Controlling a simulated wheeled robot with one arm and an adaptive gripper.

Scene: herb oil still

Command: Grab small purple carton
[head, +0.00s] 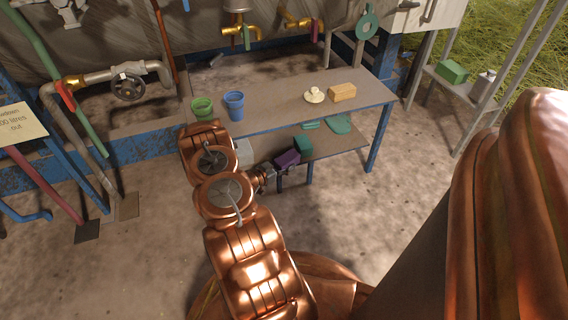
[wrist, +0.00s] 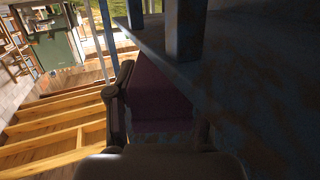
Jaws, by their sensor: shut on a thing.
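The small purple carton (head: 287,159) is in front of the lower shelf of the blue-framed table in the head view. My gripper (head: 270,172) is at its left side. In the wrist view the purple carton (wrist: 158,95) fills the space between the two fingers of my gripper (wrist: 162,115), which is shut on it. The carton's near end is dark, and part of it is hidden behind my gripper. I cannot tell whether the carton touches the shelf.
The table top (head: 280,105) holds a green cup (head: 202,108), a blue cup (head: 234,106), a pale lidded thing (head: 314,95) and a yellow-brown block (head: 342,92). A teal box (head: 303,145) is close behind the carton on the lower shelf (head: 345,143). A blue table leg (head: 377,140) stands to the right.

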